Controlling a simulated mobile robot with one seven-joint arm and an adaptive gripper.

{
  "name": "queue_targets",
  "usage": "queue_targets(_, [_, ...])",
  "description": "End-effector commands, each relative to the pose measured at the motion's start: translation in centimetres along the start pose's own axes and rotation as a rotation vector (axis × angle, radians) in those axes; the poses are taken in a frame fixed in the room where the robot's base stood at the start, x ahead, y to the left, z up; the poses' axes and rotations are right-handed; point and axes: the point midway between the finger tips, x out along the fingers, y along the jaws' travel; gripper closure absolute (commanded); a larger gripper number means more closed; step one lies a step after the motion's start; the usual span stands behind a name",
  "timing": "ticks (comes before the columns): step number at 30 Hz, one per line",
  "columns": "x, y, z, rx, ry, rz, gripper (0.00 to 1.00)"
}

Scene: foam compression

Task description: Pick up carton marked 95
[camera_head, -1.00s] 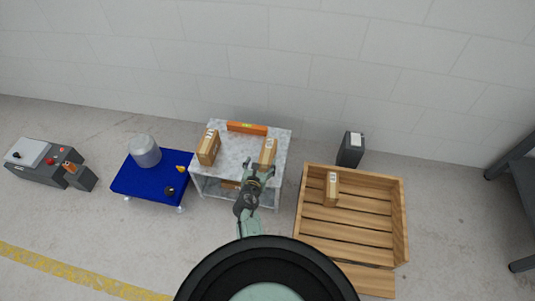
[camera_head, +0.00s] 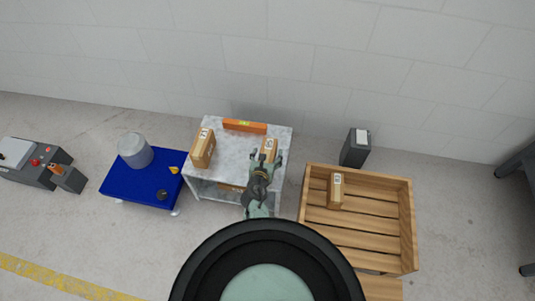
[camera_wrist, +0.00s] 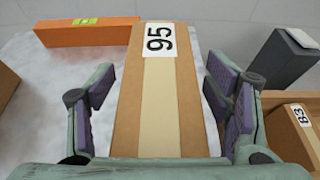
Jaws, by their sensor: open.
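The carton marked 95 (camera_wrist: 160,90) stands on the marble-topped table (camera_head: 233,158), and its label reads clearly in the wrist view. In the head view the carton (camera_head: 269,147) is at the right side of the tabletop, partly hidden by my gripper (camera_head: 264,166). In the wrist view my gripper (camera_wrist: 163,112) is open, with one finger on each side of the carton. A gap shows between the carton and each finger, so neither appears to touch it.
An orange level (camera_head: 245,127) lies along the table's back edge. Another carton (camera_head: 203,148) stands at the left of the table. A carton marked 83 (camera_wrist: 306,120) sits in the wooden crate (camera_head: 408,225) to the right.

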Motion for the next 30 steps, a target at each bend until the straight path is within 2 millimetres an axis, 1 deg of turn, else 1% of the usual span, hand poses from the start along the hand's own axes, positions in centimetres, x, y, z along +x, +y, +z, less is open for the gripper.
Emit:
queue_targets(1, [0.04,-0.07,-0.3,0.0,0.001,0.0,0.28])
queue_targets(8, [0.01,-0.06,-0.19,0.0,0.0,0.002,0.28])
queue_targets(30, [0.03,-0.07,-0.16,0.0,0.0,0.001,0.77])
